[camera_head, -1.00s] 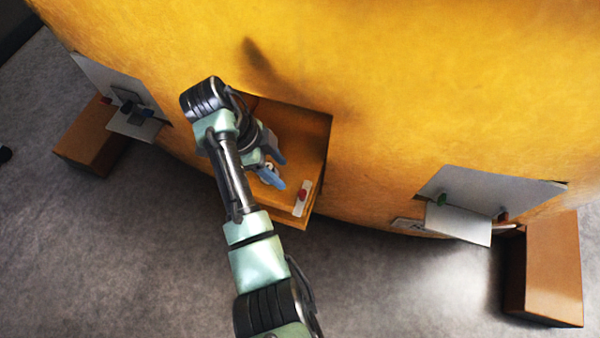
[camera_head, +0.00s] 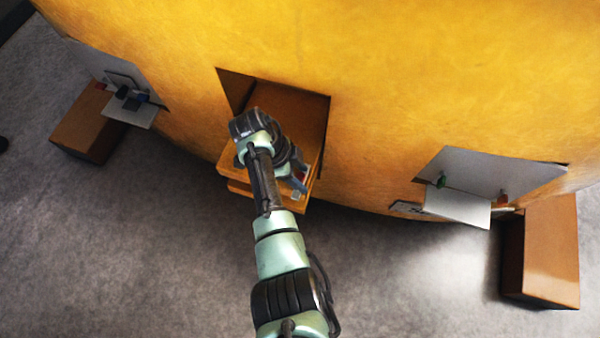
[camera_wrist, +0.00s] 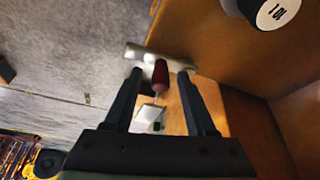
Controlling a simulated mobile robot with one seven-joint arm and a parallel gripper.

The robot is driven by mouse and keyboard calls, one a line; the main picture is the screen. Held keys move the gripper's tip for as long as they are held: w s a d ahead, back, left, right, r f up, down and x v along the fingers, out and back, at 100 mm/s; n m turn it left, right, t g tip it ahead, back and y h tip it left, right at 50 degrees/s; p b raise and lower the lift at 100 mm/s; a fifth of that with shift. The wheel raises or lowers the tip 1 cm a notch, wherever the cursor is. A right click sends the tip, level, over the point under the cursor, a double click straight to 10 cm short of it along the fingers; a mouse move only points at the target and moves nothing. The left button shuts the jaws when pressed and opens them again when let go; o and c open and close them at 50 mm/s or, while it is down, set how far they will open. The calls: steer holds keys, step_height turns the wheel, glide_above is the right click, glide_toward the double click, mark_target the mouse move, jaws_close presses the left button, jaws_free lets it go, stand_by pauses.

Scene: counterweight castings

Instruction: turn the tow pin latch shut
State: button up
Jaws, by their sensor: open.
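The tow pin latch shows in the wrist view as a dark red handle (camera_wrist: 160,78) in front of a pale metal plate (camera_wrist: 150,56). My gripper (camera_wrist: 160,73) is open, with one finger on each side of the red handle. I cannot tell whether either finger touches it. In the head view my gripper (camera_head: 299,184) is low at the right front of the orange-brown recess (camera_head: 300,108). My arm and gripper hide most of the latch there.
A big yellow casting wall (camera_head: 420,70) fills the back. Grey shelves with small fittings stand at left (camera_head: 140,115) and right (camera_head: 458,207). Brown blocks sit at left (camera_head: 85,125) and right (camera_head: 545,250). A round white label (camera_wrist: 278,12) is near the wrist. Grey floor is open in front.

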jaws_close()
stand_by(1.4)
